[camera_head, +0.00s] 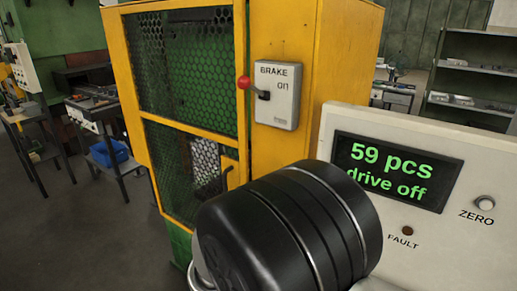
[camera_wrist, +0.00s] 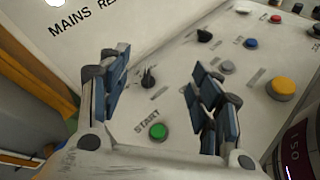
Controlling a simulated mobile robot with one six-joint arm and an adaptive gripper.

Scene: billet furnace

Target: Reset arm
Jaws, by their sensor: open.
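My gripper (camera_wrist: 160,88) shows in the wrist view with its two blue-padded fingers apart and nothing between them. It is over a pale control panel (camera_wrist: 180,65). A green START button (camera_wrist: 158,131) shows between the fingers, near the palm, and a black knob (camera_wrist: 148,78) shows farther up between them. In the head view my black arm joint fills the lower middle, and my gripper is not visible there.
A yellow cabinet (camera_head: 345,60) with mesh doors carries a brake box (camera_head: 277,95) with a red-tipped lever (camera_head: 244,82). A display (camera_head: 395,170) reads "59 pcs drive off". A yellow button (camera_wrist: 284,87) and several knobs lie right of my gripper. Open floor (camera_head: 95,225) is at left.

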